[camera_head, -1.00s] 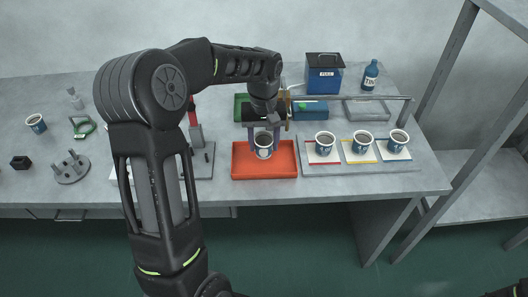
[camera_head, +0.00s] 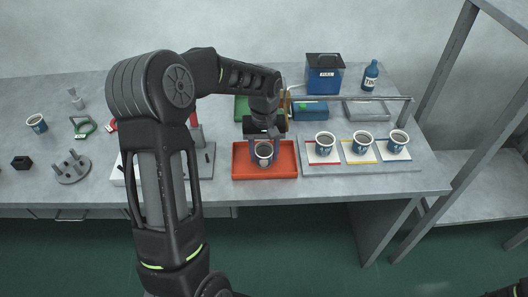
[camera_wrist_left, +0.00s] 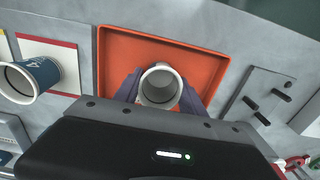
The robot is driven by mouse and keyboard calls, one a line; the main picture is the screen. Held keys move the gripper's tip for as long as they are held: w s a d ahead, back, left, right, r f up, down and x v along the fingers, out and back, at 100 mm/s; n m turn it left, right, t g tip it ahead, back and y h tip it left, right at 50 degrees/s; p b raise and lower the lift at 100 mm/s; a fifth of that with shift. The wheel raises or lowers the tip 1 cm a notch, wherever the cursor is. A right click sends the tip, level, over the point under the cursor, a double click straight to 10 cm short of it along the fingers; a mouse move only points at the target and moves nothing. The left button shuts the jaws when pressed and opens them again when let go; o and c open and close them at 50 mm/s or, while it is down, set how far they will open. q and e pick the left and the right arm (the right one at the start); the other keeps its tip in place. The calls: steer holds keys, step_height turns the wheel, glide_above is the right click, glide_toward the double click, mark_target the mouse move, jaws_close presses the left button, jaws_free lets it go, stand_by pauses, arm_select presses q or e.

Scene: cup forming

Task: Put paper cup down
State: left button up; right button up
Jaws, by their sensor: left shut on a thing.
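A paper cup (camera_head: 264,153) with a white rim and open top is at the orange tray (camera_head: 240,171). My left gripper (camera_head: 264,150) reaches down over the tray and is shut on the cup's sides. In the left wrist view the cup (camera_wrist_left: 160,87) sits between the two purple-grey fingers, with the orange tray (camera_wrist_left: 205,62) behind it. Whether the cup's base touches the tray floor cannot be told. My right gripper is not in view.
Right of the tray, paper cups (camera_head: 325,143) stand on white cards with red, yellow and blue edges. A blue box (camera_head: 325,75) and a blue bottle (camera_head: 371,75) stand at the back.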

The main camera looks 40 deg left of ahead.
arm_select(q)
steer(key=o, duration=1.3)
steer(key=shift+f, duration=0.1)
step_height(320, 180, up, 12)
steer(key=shift+r, duration=0.2)
